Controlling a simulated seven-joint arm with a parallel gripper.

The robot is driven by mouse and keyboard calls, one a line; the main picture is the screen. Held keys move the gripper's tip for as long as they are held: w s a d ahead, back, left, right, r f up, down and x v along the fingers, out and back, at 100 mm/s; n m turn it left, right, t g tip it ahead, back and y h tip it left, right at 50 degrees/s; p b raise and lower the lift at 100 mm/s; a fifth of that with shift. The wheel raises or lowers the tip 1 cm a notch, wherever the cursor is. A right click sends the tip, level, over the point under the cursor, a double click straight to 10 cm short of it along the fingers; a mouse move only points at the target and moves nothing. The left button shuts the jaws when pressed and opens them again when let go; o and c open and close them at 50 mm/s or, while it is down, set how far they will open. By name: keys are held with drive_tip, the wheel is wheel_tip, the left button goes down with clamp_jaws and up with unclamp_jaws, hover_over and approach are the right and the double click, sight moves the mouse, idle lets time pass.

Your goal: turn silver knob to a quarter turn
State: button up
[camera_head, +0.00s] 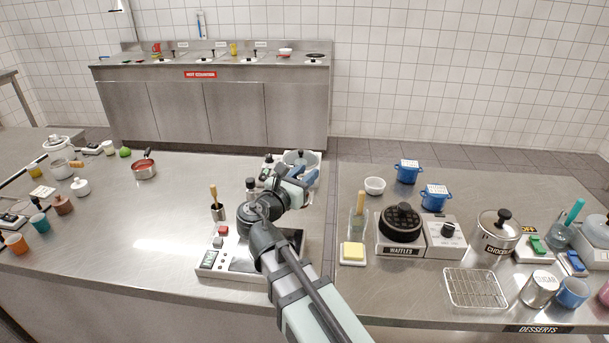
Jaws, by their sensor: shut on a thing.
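My gripper (271,177) is at the front left of a white and grey appliance (301,157) at the back of the middle counter. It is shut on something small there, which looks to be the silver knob. My own wrist and fingers hide the knob, so its angle cannot be told. Small dark controls show on the appliance's left side.
A control box with a red button (223,230) stands below my arm, beside a pot with a wooden-handled tool (217,211). To the right are a waffle maker (401,224) and blue pots (407,171).

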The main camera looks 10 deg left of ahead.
drive_tip(key=shift+c, duration=1.1)
drive_tip(key=shift+m+h, duration=0.3)
drive_tip(key=shift+h, duration=0.2)
drive_tip(key=shift+w+m+g+h, duration=0.1)
drive_tip(key=shift+m+g+h, duration=0.7)
drive_tip(key=shift+g+h, duration=0.15)
drive_tip(key=m+g+h, duration=0.3)
drive_tip(key=shift+s+d+h, duration=0.15)
drive_tip(key=shift+s+h, duration=0.05)
drive_tip(key=shift+h, duration=0.05)
drive_tip(key=shift+s+d+m+g+h, duration=0.1)
drive_tip(key=shift+m+g+h, duration=0.4)
drive_tip(key=shift+g, duration=0.3)
drive_tip(key=shift+s+d+m+g+h, duration=0.1)
drive_tip(key=shift+m+g+h, duration=0.3)
drive_tip(key=shift+m+g, duration=0.3)
drive_tip(key=shift+s+g, duration=0.1)
drive_tip(key=shift+g, duration=0.15)
drive_tip(key=o, duration=1)
